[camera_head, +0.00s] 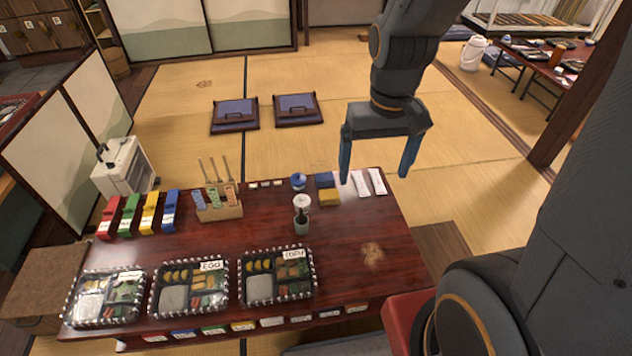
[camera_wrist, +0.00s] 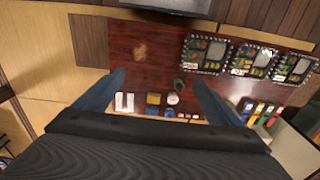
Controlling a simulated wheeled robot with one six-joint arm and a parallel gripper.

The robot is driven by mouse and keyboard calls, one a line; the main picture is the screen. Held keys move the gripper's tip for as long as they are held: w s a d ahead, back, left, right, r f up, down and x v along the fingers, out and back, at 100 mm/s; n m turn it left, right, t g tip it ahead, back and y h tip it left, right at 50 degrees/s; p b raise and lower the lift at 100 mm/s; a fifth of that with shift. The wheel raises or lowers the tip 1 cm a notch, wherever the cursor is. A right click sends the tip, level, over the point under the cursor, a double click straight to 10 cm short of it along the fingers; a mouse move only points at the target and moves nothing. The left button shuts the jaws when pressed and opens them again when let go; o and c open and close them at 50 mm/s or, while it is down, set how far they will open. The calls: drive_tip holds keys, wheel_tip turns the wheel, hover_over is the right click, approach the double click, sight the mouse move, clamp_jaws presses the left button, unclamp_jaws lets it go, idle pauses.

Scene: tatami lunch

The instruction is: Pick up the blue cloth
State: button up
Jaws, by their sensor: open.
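The blue cloth (camera_head: 326,180) looks like a small folded square near the far edge of the dark red table (camera_head: 375,225). A yellow folded piece (camera_head: 328,197) lies right in front of it. In the wrist view the blue cloth (camera_wrist: 152,112) shows small, between my fingers and just beyond my gripper body's edge. My gripper (camera_head: 374,176) is open and empty, fingers pointing down. It hangs above the far right part of the table, to the right of the cloth in the head view. It also shows in the wrist view (camera_wrist: 159,78).
White packets (camera_head: 369,183) lie right of the cloth. A blue round item (camera_head: 298,181) and a white-topped container (camera_head: 302,203) stand left. Further left are a utensil holder (camera_head: 218,210) and several coloured boxes. Bento trays (camera_head: 278,275) line the front. The table's right part is mostly clear.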

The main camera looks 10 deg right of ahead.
drive_tip(key=w+f+t+b, duration=0.2)
drive_tip(key=w+f+b, duration=1.4)
drive_tip(key=w+f, duration=0.65)
drive_tip(key=t+b, duration=0.2)
drive_tip(key=b, duration=1)
approach(326, 177)
drive_tip(key=b+x, duration=0.4)
drive_tip(key=x, duration=0.5)
drive_tip(key=shift+a, duration=0.1)
drive_tip(key=shift+r, duration=0.1)
drive_tip(key=c, duration=1.1)
wheel_tip(326, 177, up, 10)
drive_tip(key=p, duration=0.4)
drive_tip(key=shift+c, duration=0.2)
